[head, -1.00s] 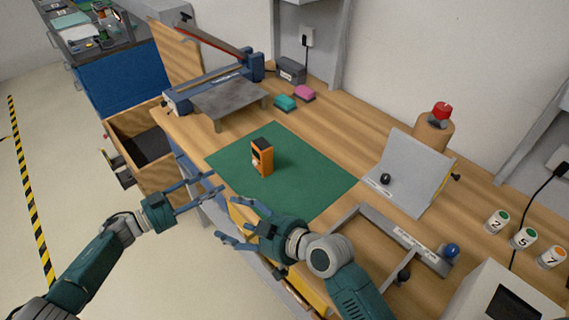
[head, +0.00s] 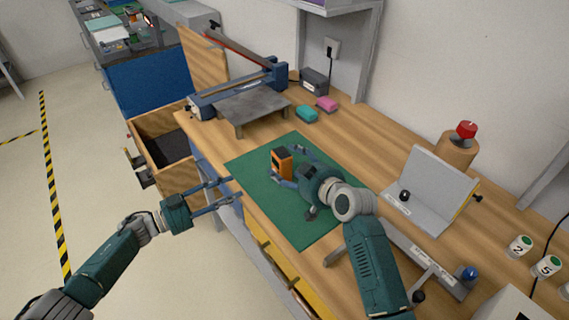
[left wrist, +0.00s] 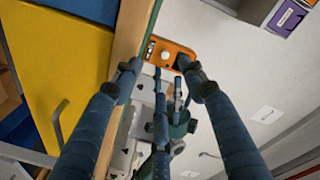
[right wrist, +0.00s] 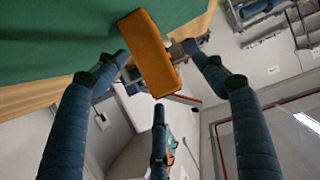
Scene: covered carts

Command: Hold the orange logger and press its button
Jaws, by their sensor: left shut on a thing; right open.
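The orange logger (head: 282,162) stands upright on the green mat (head: 262,180). In the left wrist view the logger (left wrist: 170,52) shows a white round button and a dark patch, beyond the fingertips. My left gripper (head: 236,190) is left of the logger, by the mat's near edge and apart from it. My right gripper (head: 288,168) is open at the logger's right and near side. In the right wrist view the logger (right wrist: 150,55) lies between its spread fingers; contact is unclear.
A grey angled stand (head: 430,190) is at the right. An open drawer (head: 165,135) is at the left. The mat's far left part is clear.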

